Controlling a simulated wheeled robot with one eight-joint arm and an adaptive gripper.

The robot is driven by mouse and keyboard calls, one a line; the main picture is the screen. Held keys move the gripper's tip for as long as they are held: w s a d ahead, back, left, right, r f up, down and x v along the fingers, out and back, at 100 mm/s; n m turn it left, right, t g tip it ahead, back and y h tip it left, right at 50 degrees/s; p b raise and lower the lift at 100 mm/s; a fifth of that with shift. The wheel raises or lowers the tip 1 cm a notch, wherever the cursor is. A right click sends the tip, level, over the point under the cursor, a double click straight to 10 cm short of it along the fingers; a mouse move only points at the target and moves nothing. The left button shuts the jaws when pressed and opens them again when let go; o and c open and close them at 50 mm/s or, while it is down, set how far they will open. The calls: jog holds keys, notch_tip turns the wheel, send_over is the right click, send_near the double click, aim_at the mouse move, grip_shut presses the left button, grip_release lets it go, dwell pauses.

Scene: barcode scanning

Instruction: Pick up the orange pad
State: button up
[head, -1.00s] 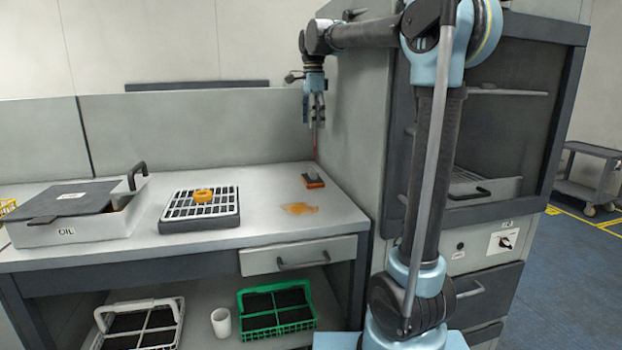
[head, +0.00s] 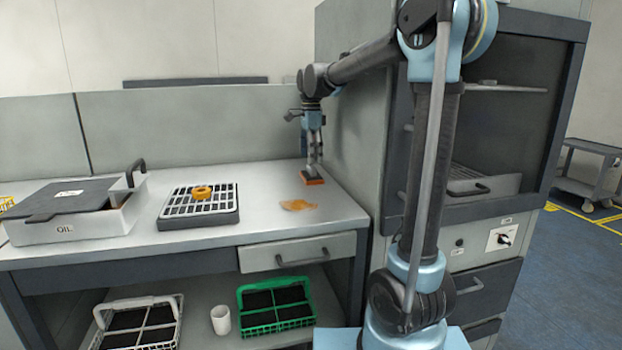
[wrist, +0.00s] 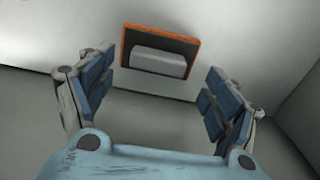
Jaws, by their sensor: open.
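The orange pad (head: 312,181) lies on the bench top near its right end, beside the grey cabinet wall. In the wrist view the pad (wrist: 132,68) has an orange rim, a dark top and a pale raised block (wrist: 159,63). My gripper (head: 314,160) points down just above the pad and partly hides it in the head view. In the wrist view my gripper (wrist: 160,96) is open, with its two blue-padded fingers spread left and right of the pad. Nothing is between the fingers' pads, and the head view does not show the exact height gap.
The cabinet (head: 352,135) rises close on the right.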

aim_at(311, 166)
jog(key=shift+s+f, duration=0.1)
jog(key=shift+f, duration=2.1)
jog(key=c, duration=1.2)
